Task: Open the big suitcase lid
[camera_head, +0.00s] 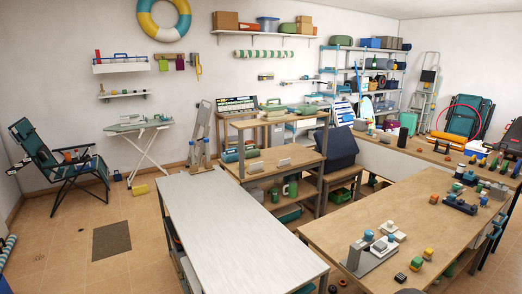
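Two upright teal cases (474,112) that look like suitcases stand together at the far right, against the back wall, behind the long wooden counter. They appear shut, and a red hoop crosses in front of them. A bulky dark blue case-like object (335,146) rests on a low wooden stand past the middle of the room. I cannot tell whether it is a suitcase or how its lid sits. Which of these is the big suitcase is not clear from this view. Neither of my grippers is in view.
A bare white-topped table (225,222) stands in front. A wooden table (330,228) with blocks and small devices is at the right. Tiled floor is open around the mat (111,241).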

